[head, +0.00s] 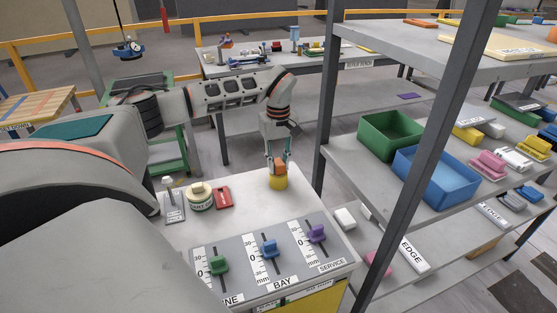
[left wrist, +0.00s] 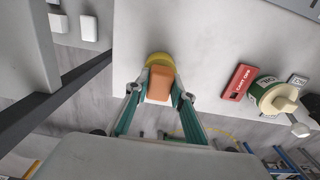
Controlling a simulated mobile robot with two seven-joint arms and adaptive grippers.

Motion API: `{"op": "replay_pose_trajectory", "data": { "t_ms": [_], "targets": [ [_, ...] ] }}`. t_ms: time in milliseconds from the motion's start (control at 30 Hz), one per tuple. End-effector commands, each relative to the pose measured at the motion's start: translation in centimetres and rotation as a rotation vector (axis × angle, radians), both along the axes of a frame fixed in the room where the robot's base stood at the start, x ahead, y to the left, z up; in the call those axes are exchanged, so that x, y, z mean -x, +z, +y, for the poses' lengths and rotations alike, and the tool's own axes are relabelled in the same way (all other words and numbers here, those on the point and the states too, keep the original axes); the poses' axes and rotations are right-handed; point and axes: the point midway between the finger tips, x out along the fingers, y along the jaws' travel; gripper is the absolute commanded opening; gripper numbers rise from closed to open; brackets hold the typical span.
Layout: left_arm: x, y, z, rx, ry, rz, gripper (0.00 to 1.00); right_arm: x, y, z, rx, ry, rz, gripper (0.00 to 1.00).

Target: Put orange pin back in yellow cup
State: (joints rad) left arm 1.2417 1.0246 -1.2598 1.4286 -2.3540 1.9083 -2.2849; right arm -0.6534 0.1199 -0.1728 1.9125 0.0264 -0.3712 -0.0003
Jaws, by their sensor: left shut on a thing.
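The orange pin (head: 280,165) is between the fingers of my left gripper (head: 279,160), which is shut on it. In the left wrist view the orange pin (left wrist: 160,82) shows as a block between the two teal fingertips of the gripper (left wrist: 160,95). The yellow cup (head: 278,182) stands upright on the grey slab's far right part, directly under the pin. In the left wrist view the yellow cup (left wrist: 158,59) shows partly behind the pin. I cannot tell how deep the pin sits in the cup. My right gripper is not in view.
A red block (head: 223,197), a cream knob (head: 199,196) and a switch plate (head: 173,205) stand left of the cup. Green, blue and purple sliders (head: 269,250) are in front. A dark shelf post (head: 328,95) and shelving with bins (head: 437,176) stand to the right.

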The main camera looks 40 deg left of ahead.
Motion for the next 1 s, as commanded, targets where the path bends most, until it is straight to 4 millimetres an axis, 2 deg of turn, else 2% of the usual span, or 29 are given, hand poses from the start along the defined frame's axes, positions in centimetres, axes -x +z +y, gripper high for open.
{"op": "replay_pose_trajectory", "data": {
  "t_ms": [367, 400, 467, 833, 1000],
  "targets": [
    [0.0, -0.2, 0.0, 0.000, 0.000, -0.001, 0.00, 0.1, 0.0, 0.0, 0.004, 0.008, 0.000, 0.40],
    [0.0, -0.2, 0.0, 0.000, 0.000, -0.001, 0.31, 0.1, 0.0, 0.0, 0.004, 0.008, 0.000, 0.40],
    [0.0, -0.2, 0.0, 0.000, 0.000, -0.001, 0.43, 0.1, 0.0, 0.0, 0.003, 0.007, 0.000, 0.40],
    [0.0, 0.0, 0.0, 0.000, -0.001, 0.000, 0.43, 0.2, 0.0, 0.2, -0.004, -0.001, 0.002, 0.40],
    [-0.1, 1.9, 0.0, 0.000, -0.001, -0.003, 0.43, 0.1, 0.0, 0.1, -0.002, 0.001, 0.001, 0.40]
  ]
}}
